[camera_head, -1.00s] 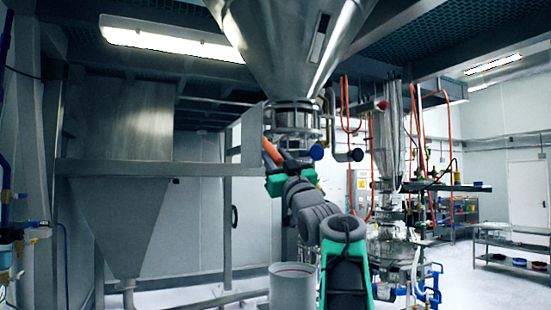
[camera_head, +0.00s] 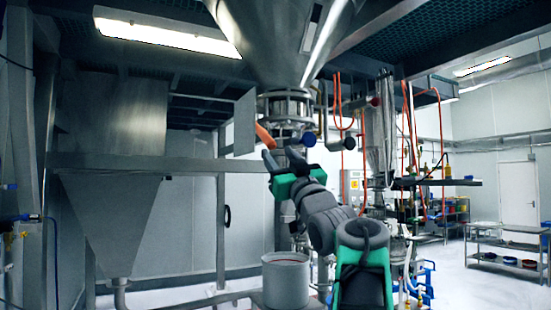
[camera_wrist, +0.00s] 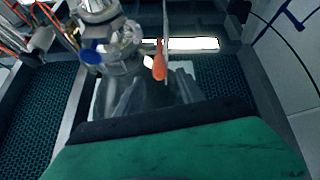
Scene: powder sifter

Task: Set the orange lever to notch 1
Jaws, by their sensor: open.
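The orange lever (camera_head: 264,135) sticks out at the lower left of the metal valve (camera_head: 286,107) under the large steel hopper, slanting down to the right. In the wrist view the lever (camera_wrist: 159,65) hangs near the upper middle, beyond my gripper's green and black body. My gripper (camera_head: 281,159) is open, just below and to the right of the lever in the head view. I see no clear contact between them. The fingertips are small and partly unclear. The notches cannot be made out.
The steel hopper (camera_head: 285,38) hangs above. A grey bin (camera_head: 286,285) stands below. A steel frame with a second hopper (camera_head: 108,220) fills the left. Orange hoses and shelves are at the right.

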